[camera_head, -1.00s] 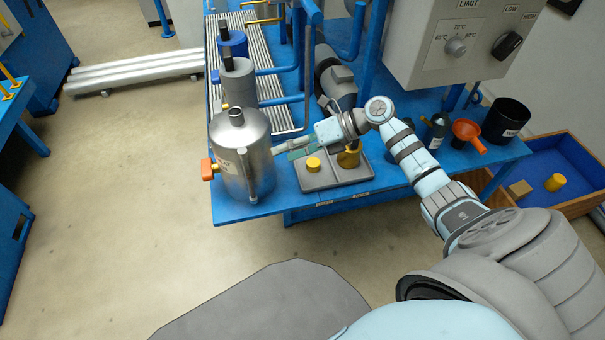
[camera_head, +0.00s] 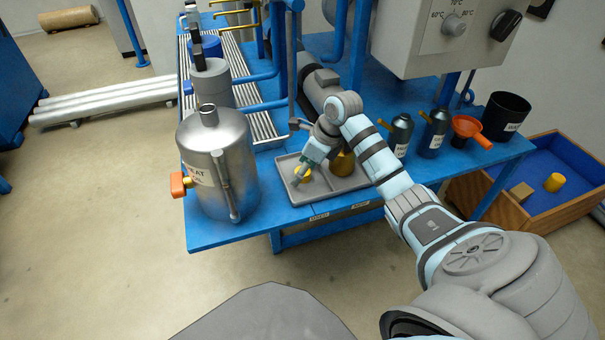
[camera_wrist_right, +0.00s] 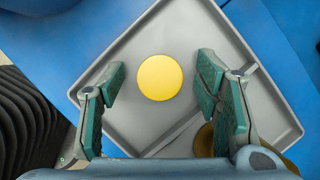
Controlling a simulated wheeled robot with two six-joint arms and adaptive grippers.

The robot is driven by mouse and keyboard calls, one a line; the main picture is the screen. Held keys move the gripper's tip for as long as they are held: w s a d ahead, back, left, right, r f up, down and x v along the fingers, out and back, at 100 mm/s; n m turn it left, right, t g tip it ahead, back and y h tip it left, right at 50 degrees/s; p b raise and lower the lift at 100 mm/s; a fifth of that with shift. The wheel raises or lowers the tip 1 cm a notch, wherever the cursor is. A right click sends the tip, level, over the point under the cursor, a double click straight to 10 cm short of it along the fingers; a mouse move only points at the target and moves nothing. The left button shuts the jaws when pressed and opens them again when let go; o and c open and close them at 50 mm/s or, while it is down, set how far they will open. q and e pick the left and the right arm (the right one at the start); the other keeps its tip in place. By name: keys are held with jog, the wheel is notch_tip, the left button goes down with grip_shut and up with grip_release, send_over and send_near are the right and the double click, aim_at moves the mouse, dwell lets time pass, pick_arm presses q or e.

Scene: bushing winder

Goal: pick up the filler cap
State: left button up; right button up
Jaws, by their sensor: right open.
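The yellow round filler cap (camera_head: 304,174) lies in the left compartment of a shallow grey tray (camera_head: 298,196) on the blue bench. My right gripper (camera_head: 300,176) is pointed down over it. In the right wrist view the cap (camera_wrist_right: 160,77) shows as a plain yellow disc on the tray floor. The green-padded fingers of my right gripper (camera_wrist_right: 161,80) are spread wide on both sides of it, with a gap on each side. My left gripper is not in view.
A brass-coloured part (camera_head: 342,163) stands in the tray's other compartment, partly hidden by my wrist. A large metal can (camera_head: 218,165) with an orange tap stands left of the tray. Dark bottles (camera_head: 433,133), an orange funnel (camera_head: 468,129) and a black bucket (camera_head: 505,115) stand to the right.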

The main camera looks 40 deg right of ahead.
jog(key=c, duration=1)
